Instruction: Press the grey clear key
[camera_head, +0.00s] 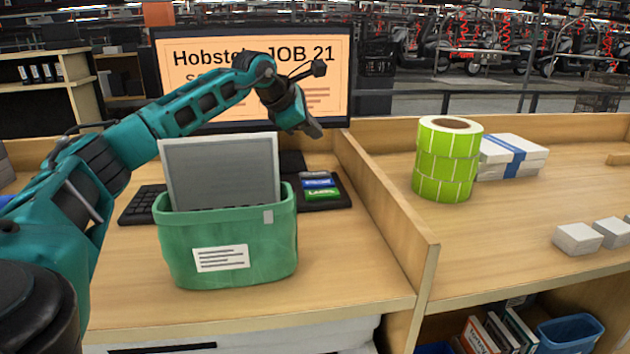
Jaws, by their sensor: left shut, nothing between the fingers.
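A dark keypad (342,201) lies on the desk, partly behind a green fabric bin. Its keys stand in a column: a grey key (314,175) at the back, a blue key (318,184) in the middle and a green key (322,194) in front. The lettering on the grey key is too small to read. My left gripper (315,130) is shut and empty, pointing down in front of the monitor. In the picture it is above the keypad and apart from it. My right gripper is not in view.
The green bin (180,240) holds a grey panel (222,172) and hides part of the keyboard (142,205). A monitor (340,75) stands behind. A wooden divider (385,190) separates the desk from a counter with a green label roll (445,165) and white boxes (512,155).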

